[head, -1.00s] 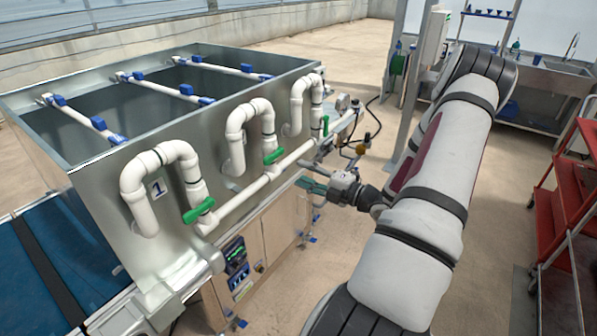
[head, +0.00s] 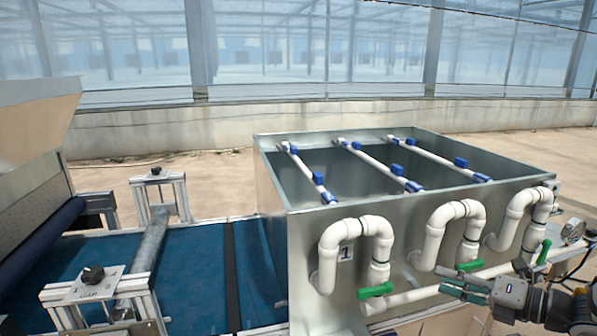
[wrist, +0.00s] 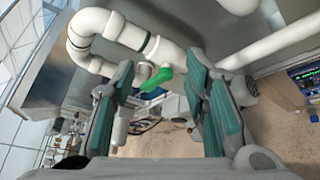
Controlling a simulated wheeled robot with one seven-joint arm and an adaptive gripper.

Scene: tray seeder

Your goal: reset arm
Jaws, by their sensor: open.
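My gripper (head: 466,287) shows at the lower right of the head view, in front of the metal tank's pipe side. In the wrist view my gripper (wrist: 162,105) has its two green-padded fingers apart, with nothing between them held. Beyond the fingers in the wrist view are a white pipe bend (wrist: 92,32) and a green valve handle (wrist: 157,79). Part of my arm is cut off at the right edge of the head view.
The metal tank (head: 300,240) carries white looped pipes (head: 345,238) and green valve handles (head: 376,290) close to my gripper. A blue conveyor belt (head: 195,270) with a roller (head: 150,245) lies to the left. A control panel (wrist: 308,80) shows at the wrist view's right. Open floor lies behind the tank.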

